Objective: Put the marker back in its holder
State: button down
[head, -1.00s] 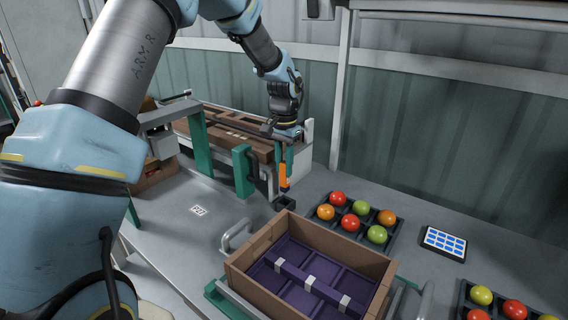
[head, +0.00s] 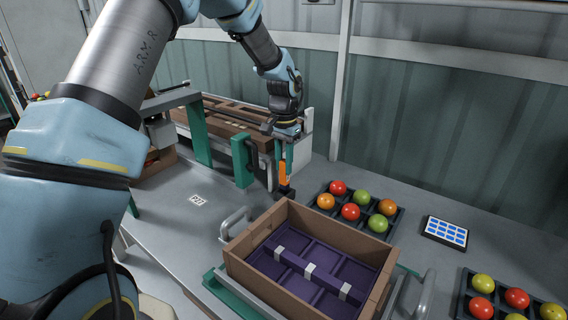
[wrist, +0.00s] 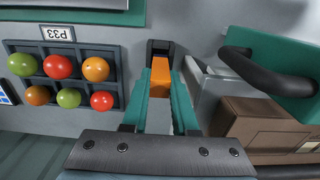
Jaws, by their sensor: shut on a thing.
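The orange marker (head: 284,173) hangs upright below my gripper (head: 285,151) at the back of the bench. My gripper is shut on its upper part. The small dark holder (head: 287,193) stands directly under it, and the marker's lower end meets the holder's mouth in the head view. In the wrist view the orange marker (wrist: 160,72) runs between the teal fingertips (wrist: 162,98) toward the dark holder (wrist: 160,48). I cannot tell how far the tip is inside.
A brown crate (head: 243,243) with purple dividers stands just in front. A tomato tray (head: 353,222) is right of the holder, with a blue-screened tablet (head: 445,232) beyond. A green post with a black handle (head: 242,162) stands close on the left.

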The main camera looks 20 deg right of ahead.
jog(key=shift+f+b, duration=0.9)
jog(key=shift+f, duration=0.85)
dwell(0.3)
jog(key=c, duration=0.6)
grip_release()
jog(key=c, duration=0.3)
jog(key=shift+r+p, duration=2.5)
jog(key=shift+r, duration=1.05)
jog(key=shift+s, duration=0.1)
